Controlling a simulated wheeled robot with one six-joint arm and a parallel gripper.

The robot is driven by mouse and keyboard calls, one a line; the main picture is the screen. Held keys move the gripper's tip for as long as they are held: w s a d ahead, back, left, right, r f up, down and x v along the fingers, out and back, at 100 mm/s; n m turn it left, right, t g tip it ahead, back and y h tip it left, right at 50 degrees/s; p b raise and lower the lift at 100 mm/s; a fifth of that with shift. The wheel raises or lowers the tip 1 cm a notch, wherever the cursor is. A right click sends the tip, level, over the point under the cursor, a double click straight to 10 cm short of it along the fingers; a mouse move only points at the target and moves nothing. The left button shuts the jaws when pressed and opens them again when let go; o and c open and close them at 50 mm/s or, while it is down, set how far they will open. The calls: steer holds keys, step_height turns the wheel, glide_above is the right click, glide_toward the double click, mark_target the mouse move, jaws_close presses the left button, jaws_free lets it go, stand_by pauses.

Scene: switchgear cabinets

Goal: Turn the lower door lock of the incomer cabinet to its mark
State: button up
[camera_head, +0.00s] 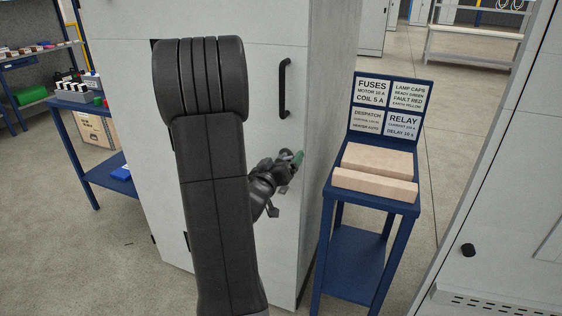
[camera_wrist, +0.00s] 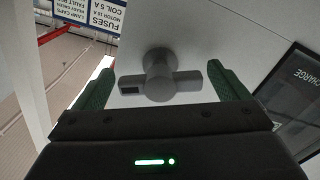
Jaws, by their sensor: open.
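The incomer cabinet (camera_head: 258,70) is pale grey, with a black upright door handle (camera_head: 284,88). In the wrist view, a grey T-shaped lock (camera_wrist: 160,82) stands out from the pale door, its bar roughly level across the picture. A small dark rectangle shows near the bar's left end; I cannot make out the mark. My gripper (camera_wrist: 160,70) is open, with one green finger on each side of the lock. Contact with the bar's ends is unclear. In the head view my gripper (camera_head: 293,160) is at the door's lower right, and the lock cannot be made out there.
A blue stand (camera_head: 357,238) with pale blocks (camera_head: 375,180) and a label board (camera_head: 388,108) stands close right of the cabinet. A blue bench (camera_head: 75,130) is at left. Another grey cabinet (camera_head: 510,180) with a black knob (camera_head: 468,250) is at right. Floor shows between them.

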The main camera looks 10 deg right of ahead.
steer(key=c, duration=1)
steer(key=m+b, duration=0.1)
steer(key=b, duration=0.1)
steer(key=shift+f+m+b, duration=0.3)
steer(key=shift+m+b, duration=0.1)
steer(key=m+b, duration=0.2)
steer(key=shift+r+m, duration=0.15)
steer(key=shift+m, duration=0.15)
steer(key=shift+r+m, duration=0.15)
steer(key=shift+m, duration=0.15)
steer(key=o, duration=1)
